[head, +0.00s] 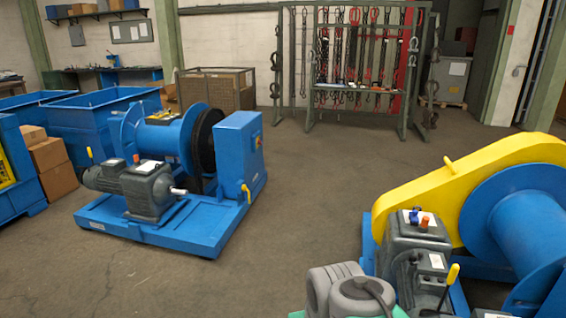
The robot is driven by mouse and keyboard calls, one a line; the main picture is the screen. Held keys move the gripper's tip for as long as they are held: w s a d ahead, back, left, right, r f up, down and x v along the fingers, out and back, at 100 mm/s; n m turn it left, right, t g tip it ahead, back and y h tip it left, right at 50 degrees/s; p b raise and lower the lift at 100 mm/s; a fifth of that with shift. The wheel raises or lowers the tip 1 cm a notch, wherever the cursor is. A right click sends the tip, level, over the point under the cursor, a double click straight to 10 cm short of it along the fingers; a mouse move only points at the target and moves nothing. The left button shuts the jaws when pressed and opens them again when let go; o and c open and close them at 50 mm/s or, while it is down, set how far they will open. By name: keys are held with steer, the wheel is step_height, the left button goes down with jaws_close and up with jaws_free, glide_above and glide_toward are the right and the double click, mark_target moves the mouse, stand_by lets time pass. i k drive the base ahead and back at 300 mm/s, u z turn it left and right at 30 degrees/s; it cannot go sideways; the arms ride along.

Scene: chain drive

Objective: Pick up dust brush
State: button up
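I cannot make out a dust brush for certain in the head view. A small blue item (413,216) and a small orange item (424,223) are on top of the grey gearbox (412,245) of the right-hand machine. They are too small to identify. My gripper is not in view, so its opening and anything in it cannot be seen.
The right-hand machine has a yellow chain guard (455,182) and a large blue drum (530,225). Another blue winch machine (190,235) stands left. Blue bins (100,120) and cardboard boxes (52,165) are far left. A chain rack (355,85) stands behind. Open floor (300,215) lies between the machines.

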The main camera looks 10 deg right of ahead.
mark_target(413, 217)
steer(key=u, duration=0.05)
steer(key=i, duration=2.4)
steer(key=z, duration=1.1)
steer(key=i, duration=1.55)
steer(key=z, duration=0.75)
